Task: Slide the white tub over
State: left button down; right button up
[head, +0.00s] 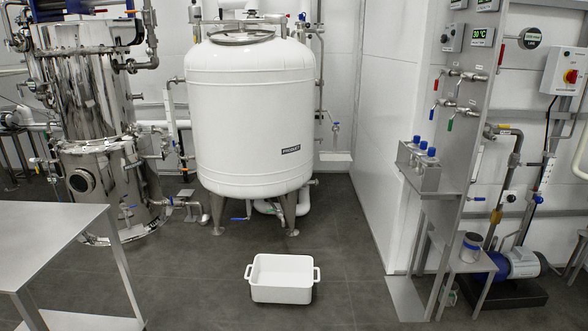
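A white tub (282,293) with a loop handle at each end stands upright on the dark tiled floor. It is in the lower middle of the head view, in front of a large white tank, and it looks empty. Neither of my grippers shows in the head view, so nothing is seen touching the tub.
The white tank (248,120) stands on metal legs behind the tub. A steel table (50,245) is at the left, near a polished steel vessel (85,110). A metal panel stand (462,150) and a blue pump (500,265) are at the right. Floor around the tub is clear.

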aim_at(284, 278)
jog(key=i+z, duration=0.1)
jog(key=i, duration=0.7)
jog(key=i+j+z, duration=0.15)
jog(key=i, duration=0.65)
